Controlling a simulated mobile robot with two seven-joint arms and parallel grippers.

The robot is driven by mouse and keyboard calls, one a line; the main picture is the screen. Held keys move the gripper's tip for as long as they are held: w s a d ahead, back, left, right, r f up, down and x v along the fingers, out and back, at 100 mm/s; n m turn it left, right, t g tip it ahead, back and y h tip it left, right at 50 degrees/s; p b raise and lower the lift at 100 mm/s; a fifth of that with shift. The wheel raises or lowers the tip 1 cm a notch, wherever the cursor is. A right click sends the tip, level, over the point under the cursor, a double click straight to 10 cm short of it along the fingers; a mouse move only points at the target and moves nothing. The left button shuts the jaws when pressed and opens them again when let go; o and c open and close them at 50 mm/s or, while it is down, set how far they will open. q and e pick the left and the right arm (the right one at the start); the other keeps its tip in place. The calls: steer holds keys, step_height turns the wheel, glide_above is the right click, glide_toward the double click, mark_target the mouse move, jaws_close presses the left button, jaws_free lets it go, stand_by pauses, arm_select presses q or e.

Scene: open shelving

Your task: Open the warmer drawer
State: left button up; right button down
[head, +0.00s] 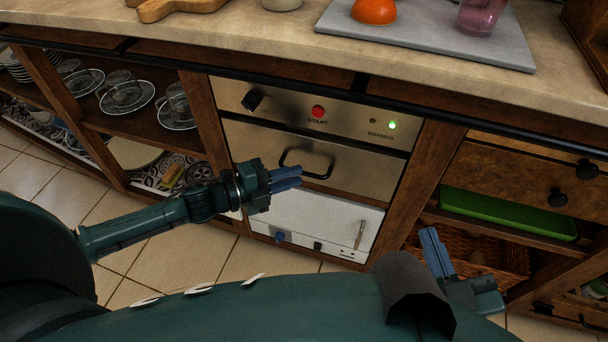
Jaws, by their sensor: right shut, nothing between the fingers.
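The warmer drawer (360,172) is a steel front with a dark bar handle (308,176), set in the counter unit under the control panel. Its front looks flush with the unit, so it appears shut. My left gripper (300,176) reaches in from the left, with its blue fingertips in front of the handle's lower part in the picture. Whether they touch it is unclear, and the gap between the fingers is too small to judge. My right gripper (430,232) is shut and empty, low at the right, in front of the shelving and away from the drawer.
The control panel (345,112) has a dark knob, a red start button and a lit green light. A white appliance (340,222) sits below the drawer. Glass cups and saucers stand on left shelves; a green tray (510,213) and wicker basket (500,257) are at right. The countertop (230,42) overhangs.

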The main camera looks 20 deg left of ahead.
arm_select(q)
steer(key=shift+x, duration=1.8)
steer(key=shift+c, duration=0.6)
jaws_close()
